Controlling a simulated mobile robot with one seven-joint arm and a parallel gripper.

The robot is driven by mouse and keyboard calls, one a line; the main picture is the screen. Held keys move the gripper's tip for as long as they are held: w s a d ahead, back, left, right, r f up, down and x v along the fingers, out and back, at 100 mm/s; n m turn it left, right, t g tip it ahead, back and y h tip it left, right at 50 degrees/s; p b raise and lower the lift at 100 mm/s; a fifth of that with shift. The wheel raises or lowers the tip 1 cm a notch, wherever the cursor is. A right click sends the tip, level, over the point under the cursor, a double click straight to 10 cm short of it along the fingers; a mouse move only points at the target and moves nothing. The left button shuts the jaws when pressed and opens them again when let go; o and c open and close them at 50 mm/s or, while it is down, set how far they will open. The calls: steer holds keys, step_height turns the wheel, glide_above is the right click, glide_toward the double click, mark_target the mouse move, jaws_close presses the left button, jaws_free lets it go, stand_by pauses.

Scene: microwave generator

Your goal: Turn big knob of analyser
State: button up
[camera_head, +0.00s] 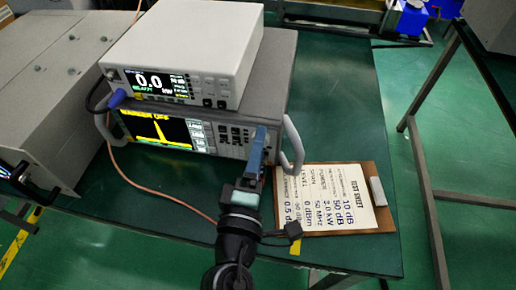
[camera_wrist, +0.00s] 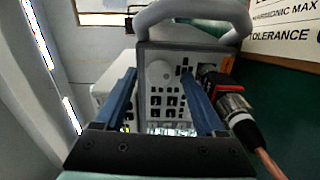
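The analyser (camera_head: 222,136) is the lower grey unit, with a yellow trace on its lit screen (camera_head: 155,131). In the wrist view its front panel shows a big round pale knob (camera_wrist: 159,73) above rows of dark buttons (camera_wrist: 166,104). My gripper (camera_head: 261,134) is in front of the panel's right part and hides the knob in the head view. In the wrist view its two blue fingers are apart, one on each side of the knob, with visible gaps. I cannot tell how deep the tips reach around it.
A white power meter (camera_head: 188,52) reading 0.0 stands on the analyser. A grey handle (camera_head: 292,146) is just right of my gripper. A connector with a copper cable (camera_wrist: 236,112) is close to the right finger. A clipboard test sheet (camera_head: 330,200) lies on the green table.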

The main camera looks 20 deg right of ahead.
steer(key=b+v, duration=0.2)
steer(key=v, duration=1.1)
stand_by(0.4)
steer(key=w+a+r+m+t+y, duration=0.1)
steer(key=w+r+m+t+y, duration=0.15)
steer(key=w+r+m, duration=0.6)
steer(key=w+a+r+m+t+y, duration=0.1)
steer(key=w+r+t, duration=0.25)
steer(key=r, duration=1.05)
steer(key=s+a+r+t+y+p, duration=0.1)
steer(key=r+p, duration=0.5)
steer(key=r, duration=0.7)
steer(key=s+a+r+t+y+p, duration=0.2)
steer(key=r+p, duration=0.5)
steer(key=r, duration=0.7)
steer(key=s+a+r+m+t+y+p, duration=0.1)
steer(key=r+p, duration=0.6)
steer(key=r, duration=0.7)
steer(key=shift+s+t+y, duration=0.7)
steer(key=shift+t+y, duration=0.5)
steer(key=shift+y, duration=0.05)
